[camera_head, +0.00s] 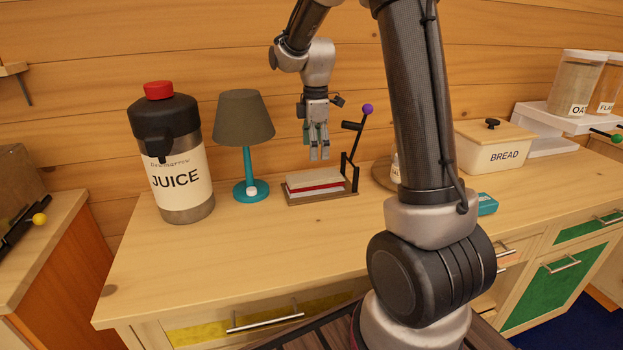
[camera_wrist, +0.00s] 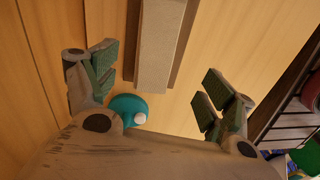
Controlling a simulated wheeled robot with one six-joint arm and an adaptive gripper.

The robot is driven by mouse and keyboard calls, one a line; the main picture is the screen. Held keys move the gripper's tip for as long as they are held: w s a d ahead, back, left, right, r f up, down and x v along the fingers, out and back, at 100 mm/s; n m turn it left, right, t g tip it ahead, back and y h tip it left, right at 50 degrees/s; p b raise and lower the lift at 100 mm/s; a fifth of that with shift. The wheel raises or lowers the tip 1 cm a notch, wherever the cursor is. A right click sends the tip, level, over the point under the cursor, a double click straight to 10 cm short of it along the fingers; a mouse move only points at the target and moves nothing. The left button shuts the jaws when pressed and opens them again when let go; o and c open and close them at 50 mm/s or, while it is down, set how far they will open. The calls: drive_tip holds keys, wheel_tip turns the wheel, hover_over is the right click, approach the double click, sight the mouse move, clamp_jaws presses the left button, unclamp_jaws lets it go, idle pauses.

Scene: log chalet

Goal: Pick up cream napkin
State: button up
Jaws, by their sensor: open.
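A cream napkin (camera_head: 314,176) appears to be the pale top layer of a low stack, with a red layer and a whitish layer under it. The stack lies in a shallow brown wooden holder (camera_head: 322,200) on the counter. My gripper (camera_head: 319,157) is open and empty, pointing down just above the stack, apart from it. In the wrist view a pale beige strip (camera_wrist: 157,45), apparently the stack, runs in from the top edge. Its near end lies between my spread fingers (camera_wrist: 155,84); the far end is out of frame.
A black lever with a purple knob (camera_head: 368,109) stands raised at the holder's right end. A teal lamp (camera_head: 246,125) and a juice dispenser (camera_head: 174,165) stand to the left. A bread box (camera_head: 493,147) is farther right. The counter's front (camera_head: 260,255) is clear.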

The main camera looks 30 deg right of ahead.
sight(313, 175)
drive_tip(key=shift+w+f+n, duration=0.15)
drive_tip(key=shift+w+n, duration=0.25)
drive_tip(key=shift+w, duration=0.05)
drive_tip(key=shift+w+a+f, duration=0.1)
drive_tip(key=shift+w+f, duration=0.05)
drive_tip(key=shift+f, duration=0.1)
drive_tip(key=f, duration=0.7)
drive_tip(key=shift+s+f, duration=0.2)
drive_tip(key=shift+f, duration=0.05)
drive_tip(key=shift+c, duration=0.5)
drive_tip(key=c, duration=0.8)
